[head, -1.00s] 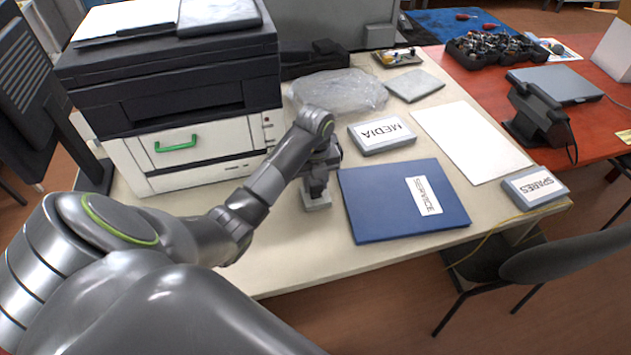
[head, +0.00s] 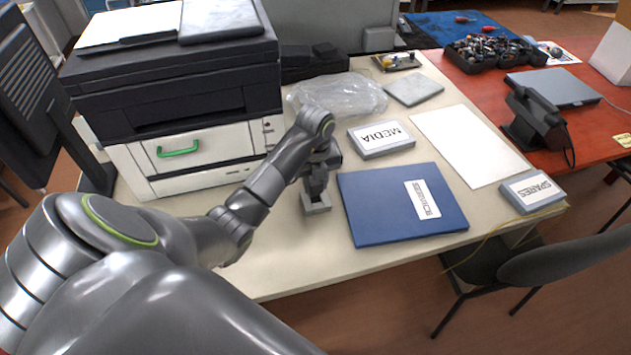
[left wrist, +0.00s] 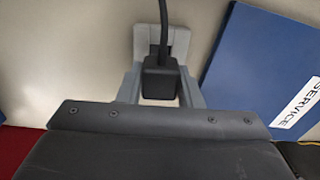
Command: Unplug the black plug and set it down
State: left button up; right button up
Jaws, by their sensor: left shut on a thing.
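The black plug (left wrist: 160,80) shows in the left wrist view as a small block with a dark cable running up from it. My left gripper (left wrist: 160,92) is shut on the plug, one grey finger on each side. A light grey socket block (left wrist: 180,42) lies just beyond the plug; I cannot tell whether the plug is still seated in it. In the head view my left gripper (head: 316,188) points down over the grey socket block (head: 317,207) on the table, and the plug is hidden there. My right gripper is not in view.
A blue service folder (head: 385,215) lies right of the gripper, with a MEDIA box (head: 381,150) behind it. A printer (head: 205,165) stands to the left. A SPARES box (head: 532,204) sits at the right. The pale table (head: 285,265) is clear in front.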

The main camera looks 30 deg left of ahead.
pick_arm(q)
jog(key=shift+r+p, duration=1.7)
jog(key=shift+r, duration=0.35)
